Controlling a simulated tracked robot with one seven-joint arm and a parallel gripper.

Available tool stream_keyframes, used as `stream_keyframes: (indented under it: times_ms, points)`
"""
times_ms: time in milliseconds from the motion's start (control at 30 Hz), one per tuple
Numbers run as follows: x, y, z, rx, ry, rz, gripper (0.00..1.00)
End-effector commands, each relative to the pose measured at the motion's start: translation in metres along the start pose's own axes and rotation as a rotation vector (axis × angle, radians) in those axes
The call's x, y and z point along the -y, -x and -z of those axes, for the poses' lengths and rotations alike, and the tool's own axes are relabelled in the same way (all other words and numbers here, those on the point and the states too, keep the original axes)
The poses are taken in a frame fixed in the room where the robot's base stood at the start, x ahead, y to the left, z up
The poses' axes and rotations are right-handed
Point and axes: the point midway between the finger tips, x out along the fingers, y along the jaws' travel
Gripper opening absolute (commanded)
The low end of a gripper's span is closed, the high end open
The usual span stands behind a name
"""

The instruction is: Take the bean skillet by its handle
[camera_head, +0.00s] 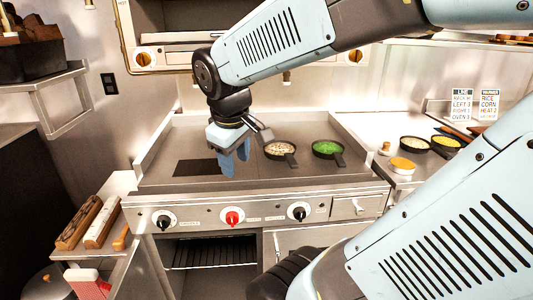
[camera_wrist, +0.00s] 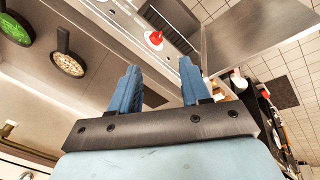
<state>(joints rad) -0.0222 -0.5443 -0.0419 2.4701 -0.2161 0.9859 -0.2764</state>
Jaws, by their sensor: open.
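Two small black skillets sit on the griddle (camera_head: 215,135). One holds pale, speckled food (camera_head: 279,148); it also shows in the wrist view (camera_wrist: 68,64). The other, to its right, holds bright green food (camera_head: 327,147); it is partly cut off in the wrist view (camera_wrist: 14,29). I cannot tell for certain which food is beans. In the head view both short handles point toward the front right. My gripper (camera_head: 235,158) points down over the griddle, left of the pale-food skillet and apart from it. Its blue fingers (camera_wrist: 158,70) are open with nothing between them.
A front panel with a red knob (camera_head: 232,217) runs below the griddle. On the right counter stand a pale-filled pan (camera_head: 414,143), a yellow-filled pan (camera_head: 447,142) and an orange-topped container (camera_head: 402,165). A dark rectangle (camera_head: 196,168) lies left of my gripper.

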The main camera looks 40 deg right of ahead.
Motion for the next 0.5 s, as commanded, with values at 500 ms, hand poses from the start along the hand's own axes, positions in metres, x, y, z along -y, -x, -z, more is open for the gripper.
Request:
stream_keyframes:
  times_ms: [500]
  points:
    - [-0.073,-0.085,0.002,0.596,0.819,-0.003,0.47]
